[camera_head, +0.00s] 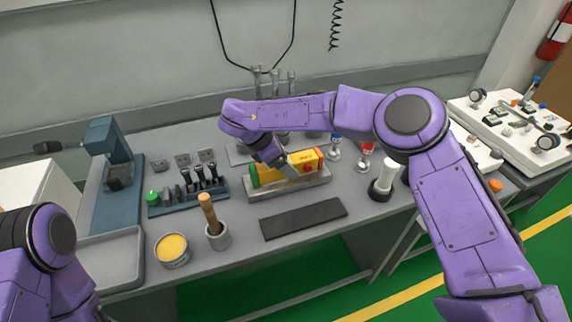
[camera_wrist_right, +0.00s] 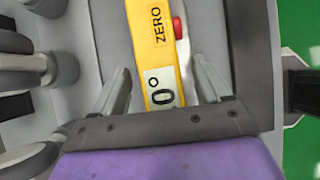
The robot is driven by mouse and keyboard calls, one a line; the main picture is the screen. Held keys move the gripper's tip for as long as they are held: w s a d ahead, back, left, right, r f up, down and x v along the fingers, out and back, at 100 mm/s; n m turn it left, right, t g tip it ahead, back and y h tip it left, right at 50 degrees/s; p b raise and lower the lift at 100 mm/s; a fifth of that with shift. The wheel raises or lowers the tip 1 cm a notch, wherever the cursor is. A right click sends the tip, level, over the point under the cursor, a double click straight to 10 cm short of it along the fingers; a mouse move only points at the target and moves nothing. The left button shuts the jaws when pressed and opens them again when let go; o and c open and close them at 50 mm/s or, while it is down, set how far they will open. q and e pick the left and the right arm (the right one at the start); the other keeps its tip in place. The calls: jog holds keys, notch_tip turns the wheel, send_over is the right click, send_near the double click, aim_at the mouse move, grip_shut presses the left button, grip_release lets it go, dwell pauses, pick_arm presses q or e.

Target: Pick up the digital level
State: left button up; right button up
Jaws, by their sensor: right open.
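The digital level (camera_head: 304,162) is a yellow bar with green at its left end and a red button, lying in a grey metal tray on the workbench. In the right wrist view the level (camera_wrist_right: 158,50) shows the word ZERO, a display reading 0° and the red button. My right gripper (camera_head: 283,167) is over the level's left part. In the right wrist view the open jaws of my right gripper (camera_wrist_right: 162,85) stand on either side of the level, with gaps visible. My left arm shows at the lower left; its gripper is out of view.
The grey tray (camera_head: 289,191) holds the level. A dark flat bar (camera_head: 303,218) lies in front. A mortar with wooden pestle (camera_head: 209,214), a tin of yellow material (camera_head: 172,249) and a tool rack (camera_head: 188,205) stand left. A white cylinder (camera_head: 386,174) stands right. Glassware (camera_head: 291,82) is behind.

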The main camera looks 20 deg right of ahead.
jog(key=shift+x, duration=1.2)
jog(key=shift+r, duration=0.1)
jog(key=c, duration=1.3)
jog(key=shift+o, duration=0.2)
jog(key=shift+d, duration=0.1)
jog(key=shift+r, duration=0.1)
